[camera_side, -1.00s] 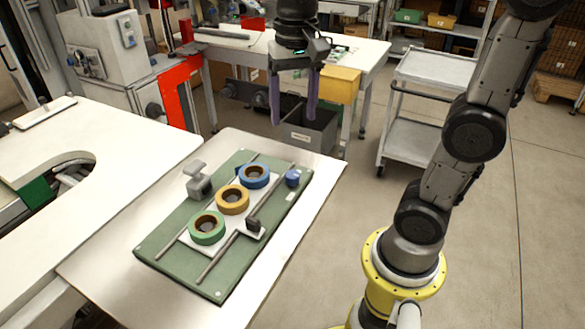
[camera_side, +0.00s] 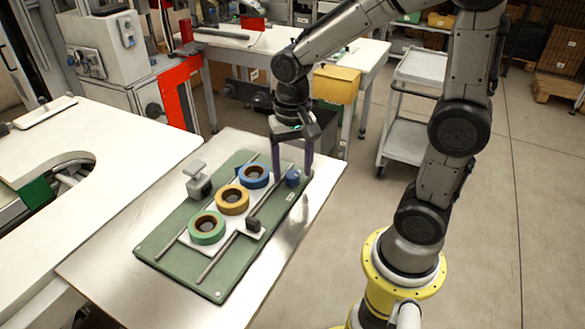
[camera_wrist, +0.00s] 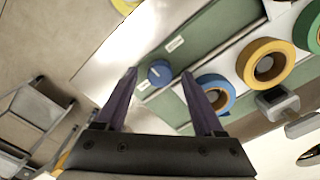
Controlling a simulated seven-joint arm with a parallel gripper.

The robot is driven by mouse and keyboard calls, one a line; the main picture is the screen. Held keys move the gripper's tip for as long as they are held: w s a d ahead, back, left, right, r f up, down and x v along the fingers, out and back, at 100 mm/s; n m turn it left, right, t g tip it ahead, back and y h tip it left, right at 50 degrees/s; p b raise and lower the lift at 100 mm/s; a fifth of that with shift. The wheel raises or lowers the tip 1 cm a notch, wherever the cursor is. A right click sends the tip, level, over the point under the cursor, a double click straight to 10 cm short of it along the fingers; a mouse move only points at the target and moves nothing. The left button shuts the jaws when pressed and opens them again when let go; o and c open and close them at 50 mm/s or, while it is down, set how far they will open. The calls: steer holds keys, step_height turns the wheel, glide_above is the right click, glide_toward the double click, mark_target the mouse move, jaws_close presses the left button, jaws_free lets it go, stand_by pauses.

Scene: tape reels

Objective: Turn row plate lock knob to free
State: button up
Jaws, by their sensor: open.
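The lock knob (camera_side: 292,178) is a small blue knob at the back right corner of the green board (camera_side: 215,291). In the wrist view the knob (camera_wrist: 160,72) shows between and just beyond my fingertips, with small white labels on either side of it. My gripper (camera_side: 292,175) is open and points down, its purple fingers either side of the knob in the side view. I cannot tell whether a finger touches it. A white row plate (camera_side: 186,239) carries a green reel (camera_side: 207,239), a yellow reel (camera_side: 241,206) and a blue reel (camera_side: 265,181).
Two metal rods (camera_side: 218,260) run along the board beside the plate, with a dark block (camera_side: 253,225) on the near one. A grey clamp-like part (camera_side: 197,182) stands at the board's left. The table's right side (camera_side: 318,190) is clear.

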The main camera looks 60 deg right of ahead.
steer(key=shift+f, duration=0.3)
jaws_close()
